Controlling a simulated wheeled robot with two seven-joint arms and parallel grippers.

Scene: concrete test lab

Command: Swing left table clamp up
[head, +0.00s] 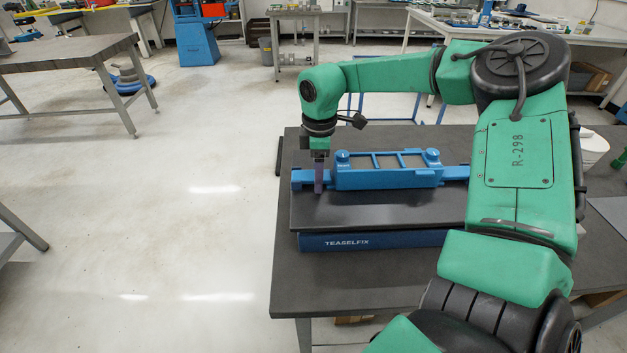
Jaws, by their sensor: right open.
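A blue fixture (388,179) with a ladder-like frame and two round knobs lies on a black plate (400,210) on the table. The left clamp (303,178) is a blue bar that lies flat at the fixture's left end. My right gripper (319,190) points straight down at this bar, near its inner part. It is open. One dark finger shows in front of the bar; the other finger is hidden, so I cannot tell whether they touch it. A similar blue bar (456,173) at the right end is partly hidden by my arm. My left gripper is out of view.
The plate rests on a dark blue base (375,240) marked TEASELFIX, on a dark table (340,285). A white tub (594,148) stands at the right, behind my arm. Another table (65,53) is at the far left. The floor between is clear.

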